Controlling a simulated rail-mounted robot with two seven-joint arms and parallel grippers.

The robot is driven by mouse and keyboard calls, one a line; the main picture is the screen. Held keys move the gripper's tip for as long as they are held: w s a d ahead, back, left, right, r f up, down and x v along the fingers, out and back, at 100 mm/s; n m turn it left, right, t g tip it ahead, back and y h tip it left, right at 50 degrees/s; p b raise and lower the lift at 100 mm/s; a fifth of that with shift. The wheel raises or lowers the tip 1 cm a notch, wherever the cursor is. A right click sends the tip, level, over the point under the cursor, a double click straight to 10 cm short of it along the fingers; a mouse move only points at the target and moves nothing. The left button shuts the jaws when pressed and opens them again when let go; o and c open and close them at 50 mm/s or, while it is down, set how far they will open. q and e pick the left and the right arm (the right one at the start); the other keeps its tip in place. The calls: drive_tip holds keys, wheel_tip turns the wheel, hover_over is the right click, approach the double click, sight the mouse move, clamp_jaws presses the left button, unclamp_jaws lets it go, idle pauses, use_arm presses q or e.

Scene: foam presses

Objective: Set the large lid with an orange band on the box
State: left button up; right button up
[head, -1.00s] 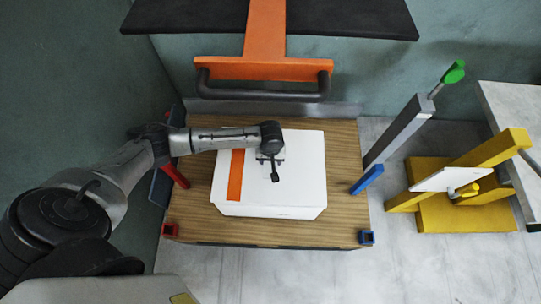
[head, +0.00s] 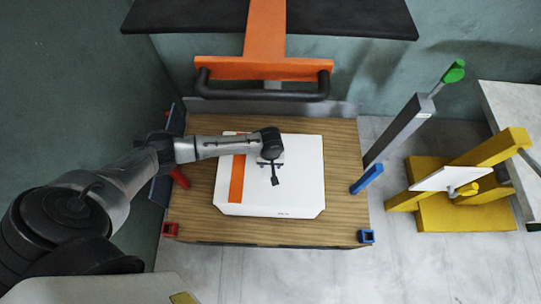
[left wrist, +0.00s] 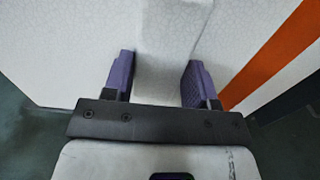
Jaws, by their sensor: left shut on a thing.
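The large white lid (head: 305,180) with an orange band (head: 237,180) shows level over the middle of the wooden press table in the head view. My left gripper (head: 270,163) is above its centre, pointing down. In the left wrist view its purple fingers (left wrist: 158,80) are shut on a pale raised part of the lid, and the orange band (left wrist: 285,50) runs at the right. The box is not distinguishable; the lid hides what is beneath it. I cannot tell whether the lid rests on anything. My right gripper is not in view.
The wooden table (head: 345,215) has free room around the lid. An orange press head (head: 265,68) with a dark bar is behind it. A red lever (head: 180,178) and a blue lever (head: 367,179) flank it. A yellow stand (head: 465,215) is at the right.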

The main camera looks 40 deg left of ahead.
use_arm(q)
drive_tip(key=o, duration=1)
wheel_tip(320, 180, up, 14)
drive_tip(key=p, duration=0.6)
drive_tip(key=shift+f, duration=0.1)
